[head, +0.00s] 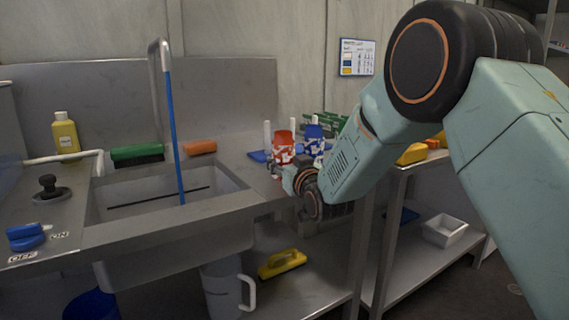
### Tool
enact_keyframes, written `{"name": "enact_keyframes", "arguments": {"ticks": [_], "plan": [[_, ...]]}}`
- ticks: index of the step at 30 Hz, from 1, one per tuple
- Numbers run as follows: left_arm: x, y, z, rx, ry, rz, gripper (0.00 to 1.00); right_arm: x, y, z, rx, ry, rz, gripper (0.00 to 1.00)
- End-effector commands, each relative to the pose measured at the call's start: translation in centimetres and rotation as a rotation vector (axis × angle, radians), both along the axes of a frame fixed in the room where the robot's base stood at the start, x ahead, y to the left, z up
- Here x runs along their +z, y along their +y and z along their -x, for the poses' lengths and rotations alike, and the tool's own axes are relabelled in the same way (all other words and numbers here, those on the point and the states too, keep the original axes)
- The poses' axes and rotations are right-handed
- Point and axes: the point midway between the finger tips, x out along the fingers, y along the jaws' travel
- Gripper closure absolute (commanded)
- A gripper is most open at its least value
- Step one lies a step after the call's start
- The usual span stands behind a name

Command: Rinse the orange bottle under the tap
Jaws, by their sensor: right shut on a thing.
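The orange bottle (284,142), orange-red with white patches, stands upright at the right end of the counter. My right gripper (283,171) is at its lower part and shut on it; the fingers partly hide its base. The tap (155,62) is a tall grey spout rising behind the sink (239,200). A blue stream (173,130) runs from its mouth down into the basin. The bottle is right of the stream and apart from it. A blue lever (26,234) sits by OFF and ON labels at the front left. My left gripper is not in view.
A blue-and-white bottle (314,134) stands just right of the orange one. A green brush (138,152) and an orange block (200,147) lie behind the basin. A yellow bottle (65,135) stands at the left. The sink's raised rim lies between bottle and stream.

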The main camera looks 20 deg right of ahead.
Motion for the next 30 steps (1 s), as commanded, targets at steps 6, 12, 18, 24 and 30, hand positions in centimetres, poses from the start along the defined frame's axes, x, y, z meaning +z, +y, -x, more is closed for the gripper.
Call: {"name": "enact_keyframes", "arguments": {"ticks": [6, 12, 18, 24, 30], "plan": [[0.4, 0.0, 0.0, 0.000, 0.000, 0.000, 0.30, 0.5, 0.0, 0.0, 0.000, -0.001, 0.000, 0.80], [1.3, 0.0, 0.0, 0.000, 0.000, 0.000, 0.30, 1.6, 0.0, 0.0, 0.000, -0.001, 0.000, 0.80], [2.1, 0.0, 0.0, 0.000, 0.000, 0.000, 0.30, 2.6, 0.0, 0.0, 0.000, -0.001, 0.000, 0.80], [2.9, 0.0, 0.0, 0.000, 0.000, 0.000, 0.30, 3.6, 0.0, 0.0, 0.000, -0.001, 0.000, 0.80], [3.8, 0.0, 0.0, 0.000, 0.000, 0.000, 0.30, 4.6, 0.0, 0.0, 0.000, -0.001, 0.000, 0.80]]}}
